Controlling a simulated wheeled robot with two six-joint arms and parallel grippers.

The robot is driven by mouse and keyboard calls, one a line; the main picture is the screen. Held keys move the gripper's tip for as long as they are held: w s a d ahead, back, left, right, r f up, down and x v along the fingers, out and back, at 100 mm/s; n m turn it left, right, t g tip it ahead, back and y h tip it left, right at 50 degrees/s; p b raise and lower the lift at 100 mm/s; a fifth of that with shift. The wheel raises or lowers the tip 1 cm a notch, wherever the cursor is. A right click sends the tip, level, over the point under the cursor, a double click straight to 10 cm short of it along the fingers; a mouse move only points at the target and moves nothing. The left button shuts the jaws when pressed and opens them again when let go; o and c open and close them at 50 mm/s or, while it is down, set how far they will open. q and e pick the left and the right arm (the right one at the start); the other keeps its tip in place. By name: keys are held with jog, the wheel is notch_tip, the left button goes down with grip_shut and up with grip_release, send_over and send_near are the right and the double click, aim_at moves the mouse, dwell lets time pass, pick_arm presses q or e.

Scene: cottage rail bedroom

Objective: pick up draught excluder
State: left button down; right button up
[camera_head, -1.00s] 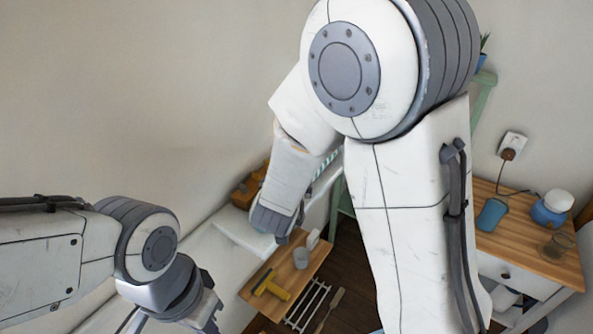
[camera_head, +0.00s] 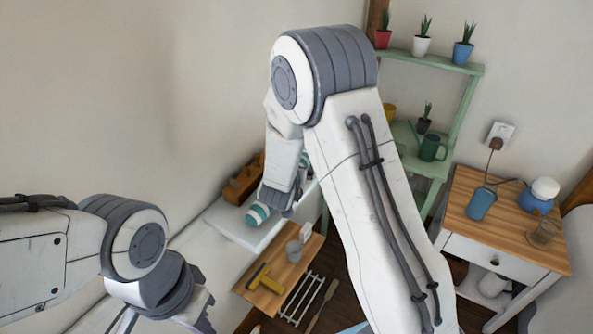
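The draught excluder (camera_head: 257,213) is a teal-and-white striped roll. Its near end shows beside my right gripper, just above the white ledge, and a little more striping shows behind the forearm. The rest is hidden by my arm. My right gripper (camera_head: 274,199) reaches down over the roll, at or against it. Its fingertips are too small and hidden to tell whether they grip it. My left gripper (camera_head: 205,315) is low at the left, away from the roll, and its fingers are only partly visible.
A white ledge (camera_head: 222,220) runs along the wall, with a wooden box (camera_head: 240,187) on it. A wooden board (camera_head: 268,299) holds a cup (camera_head: 294,251) and a yellow tool (camera_head: 262,279). A green plant shelf (camera_head: 478,70) and bedside table (camera_head: 460,212) stand right.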

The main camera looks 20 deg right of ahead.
jog(key=shift+w, duration=0.1)
grip_shut()
dwell(0.4)
